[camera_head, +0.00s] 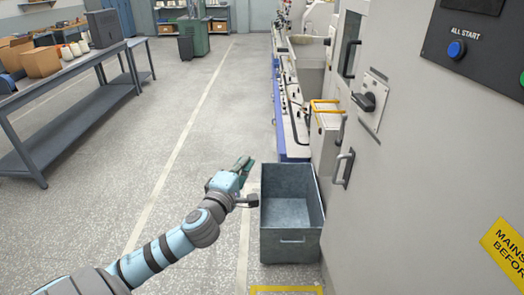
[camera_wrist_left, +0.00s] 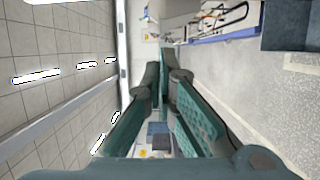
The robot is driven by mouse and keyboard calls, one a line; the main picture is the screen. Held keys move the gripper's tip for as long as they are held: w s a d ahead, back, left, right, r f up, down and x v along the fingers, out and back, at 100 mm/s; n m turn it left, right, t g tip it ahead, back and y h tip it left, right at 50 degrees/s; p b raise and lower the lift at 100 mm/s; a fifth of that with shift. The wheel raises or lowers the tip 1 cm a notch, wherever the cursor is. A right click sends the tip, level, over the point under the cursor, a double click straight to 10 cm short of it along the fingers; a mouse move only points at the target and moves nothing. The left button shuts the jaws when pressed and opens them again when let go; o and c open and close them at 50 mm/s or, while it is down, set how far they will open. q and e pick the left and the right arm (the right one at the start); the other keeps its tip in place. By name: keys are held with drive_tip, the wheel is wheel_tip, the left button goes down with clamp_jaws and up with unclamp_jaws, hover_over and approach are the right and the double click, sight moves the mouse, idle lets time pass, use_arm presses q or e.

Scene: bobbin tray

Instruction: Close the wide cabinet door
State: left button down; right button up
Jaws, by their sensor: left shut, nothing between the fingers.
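A large light-grey cabinet front (camera_head: 430,170) fills the right side of the head view. It carries a metal pull handle (camera_head: 345,168), a dark rotary switch (camera_head: 368,101) and a yellow warning label (camera_head: 508,250). I cannot tell which panel edge is the wide door's, or how far it stands open. My right gripper is out of view.
The open-topped grey bin (camera_head: 290,248) stands on the floor between my left arm and the cabinet. A long machine (camera_head: 290,110) with a yellow rail (camera_head: 326,102) runs beyond it. A workbench (camera_head: 75,75) with boxes stands left. The aisle floor between is clear.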

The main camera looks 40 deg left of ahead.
use_arm(q)
drive_tip(key=w+p, duration=0.1)
drive_tip(key=w, duration=0.6)
drive_tip(key=shift+w+d+p, duration=0.3)
drive_tip(key=shift+d+p, duration=0.05)
